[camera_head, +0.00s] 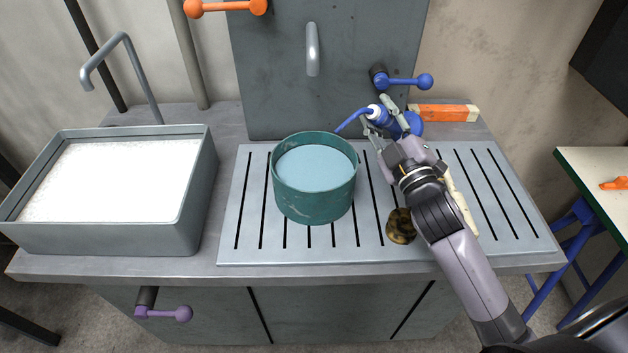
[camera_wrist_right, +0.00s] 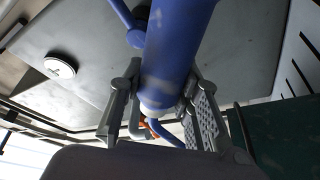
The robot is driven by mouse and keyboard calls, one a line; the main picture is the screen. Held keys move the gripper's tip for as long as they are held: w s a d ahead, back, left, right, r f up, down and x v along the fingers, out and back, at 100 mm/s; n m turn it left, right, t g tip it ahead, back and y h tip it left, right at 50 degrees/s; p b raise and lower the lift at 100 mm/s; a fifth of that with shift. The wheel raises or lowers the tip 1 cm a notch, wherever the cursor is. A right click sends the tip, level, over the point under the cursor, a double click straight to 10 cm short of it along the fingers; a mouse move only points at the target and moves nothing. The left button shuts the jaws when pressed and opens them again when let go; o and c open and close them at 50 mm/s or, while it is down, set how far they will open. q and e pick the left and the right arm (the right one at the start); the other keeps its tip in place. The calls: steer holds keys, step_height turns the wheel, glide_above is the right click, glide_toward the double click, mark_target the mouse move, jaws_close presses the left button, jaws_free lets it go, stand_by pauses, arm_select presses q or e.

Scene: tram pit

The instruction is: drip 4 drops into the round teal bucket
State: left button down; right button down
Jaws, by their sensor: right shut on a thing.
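The round teal bucket (camera_head: 313,205) stands upright on the slotted drainboard in the head view, with pale blue liquid inside. My right gripper (camera_head: 388,128) is shut on a blue squeeze bottle (camera_head: 413,124) behind and to the right of the bucket. The bottle is tilted, with a white collar (camera_head: 376,112) and a thin blue spout (camera_head: 352,119) pointing left and down. The spout's tip appears near the bucket's right back rim. The bottle also fills the middle of the right wrist view (camera_wrist_right: 178,50), between the fingers. No falling drop is visible. My left gripper is not in view.
A grey basin of white foam (camera_head: 110,180) stands left of the drainboard (camera_head: 255,225). A brown spotted lump (camera_head: 401,226) and a cream stick (camera_head: 459,200) lie near my right arm.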

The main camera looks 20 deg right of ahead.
steer(key=shift+f+m, duration=0.4)
steer(key=shift+m, duration=0.2)
step_height(320, 180, up, 7)
steer(key=p, duration=0.7)
steer(key=m+p, duration=0.1)
steer(key=m+h+p, duration=0.1)
steer(key=p, duration=0.1)
steer(key=shift+r+g, duration=0.25)
steer(key=shift+g, duration=0.05)
steer(key=m+p, duration=0.3)
steer(key=shift+g+h, duration=0.3)
steer(key=shift+h, duration=0.1)
steer(key=m+g+p, duration=0.1)
steer(key=m+p, duration=0.4)
steer(key=p, duration=0.1)
steer(key=shift+f, duration=0.25)
